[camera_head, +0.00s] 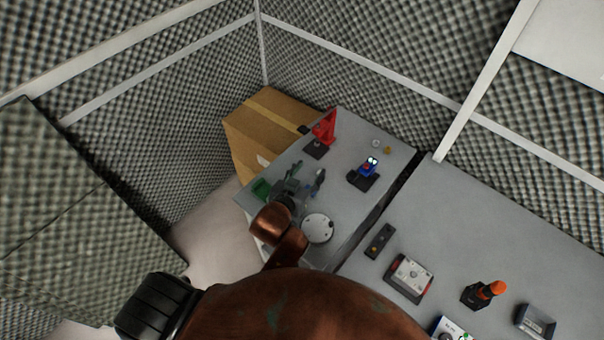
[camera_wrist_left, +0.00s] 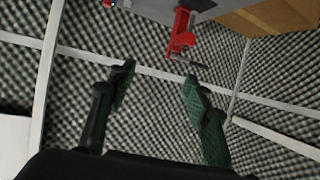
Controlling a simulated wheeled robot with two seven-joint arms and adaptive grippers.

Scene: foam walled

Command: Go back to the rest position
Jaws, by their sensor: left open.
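My left gripper (camera_head: 306,182) is over the far grey table, at the end of my copper-coloured arm that rises from the bottom of the head view. In the left wrist view its two dark green fingers (camera_wrist_left: 157,84) stand wide apart with nothing between them. My wrist hides part of the table's near left corner. My right gripper is in neither view.
The far table (camera_head: 345,152) holds a red stand (camera_head: 325,128), a blue device on a black base (camera_head: 367,171) and a white disc (camera_head: 317,228). A cardboard box (camera_head: 270,118) is behind. The nearer table (camera_head: 455,215) holds several devices. Foam walls enclose everything.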

